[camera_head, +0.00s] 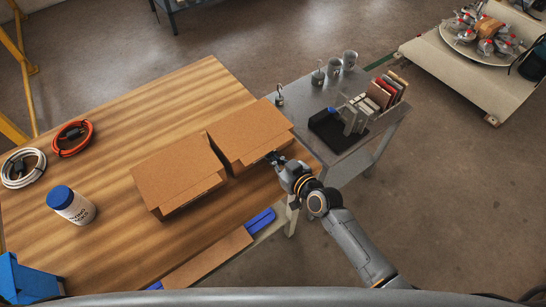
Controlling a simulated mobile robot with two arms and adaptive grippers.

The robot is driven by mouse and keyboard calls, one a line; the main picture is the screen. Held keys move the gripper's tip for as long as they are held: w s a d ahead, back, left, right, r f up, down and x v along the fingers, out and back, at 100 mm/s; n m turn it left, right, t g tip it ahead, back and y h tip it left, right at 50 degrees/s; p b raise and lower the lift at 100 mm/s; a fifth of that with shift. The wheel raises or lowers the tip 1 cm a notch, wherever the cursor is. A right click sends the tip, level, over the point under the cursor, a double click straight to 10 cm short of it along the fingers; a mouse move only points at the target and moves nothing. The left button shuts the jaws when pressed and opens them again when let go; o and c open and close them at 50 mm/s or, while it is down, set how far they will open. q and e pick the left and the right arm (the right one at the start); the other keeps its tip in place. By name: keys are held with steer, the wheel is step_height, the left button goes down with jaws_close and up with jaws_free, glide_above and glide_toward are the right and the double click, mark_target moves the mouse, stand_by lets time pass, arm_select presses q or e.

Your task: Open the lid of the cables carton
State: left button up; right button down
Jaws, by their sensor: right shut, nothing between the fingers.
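Two brown cardboard cartons stand side by side on the wooden table, the left carton (176,168) and the right carton (250,130). Both have flat tops that look closed. I cannot read any label, so I cannot tell which is the cables carton. My right gripper (274,157) is shut and empty at the near right edge of the right carton. It is very close to the lid's edge; whether it touches is too small to tell. My left gripper is not in view.
A white cable coil (23,168), an orange cable coil (72,138) and a blue-capped tub (71,205) are on the table's left side. A grey side table (312,97) with weights, a black tray (330,130) and tile samples stands right. The table's far part is clear.

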steer(key=shift+r, duration=0.15)
steer(key=shift+r+p, duration=1.35)
steer(key=shift+p, duration=0.15)
steer(key=shift+w+a+r+p, duration=0.25)
steer(key=shift+w+r+p, duration=0.1)
steer(key=shift+r+p, duration=0.3)
steer(key=shift+w+a+r+p, duration=0.25)
steer(key=shift+w+r+p, duration=0.15)
steer(key=shift+r, duration=0.3)
steer(key=shift+w+a+r+p, duration=0.15)
steer(key=shift+r+p, duration=0.2)
steer(key=shift+r, duration=0.1)
steer(key=shift+w+a+r+p, duration=0.15)
steer(key=shift+w+r+p, duration=0.05)
steer(key=shift+r+p, duration=0.25)
steer(key=shift+w+a+r+p, duration=0.15)
steer(key=shift+r+p, duration=0.15)
steer(key=shift+r, duration=0.15)
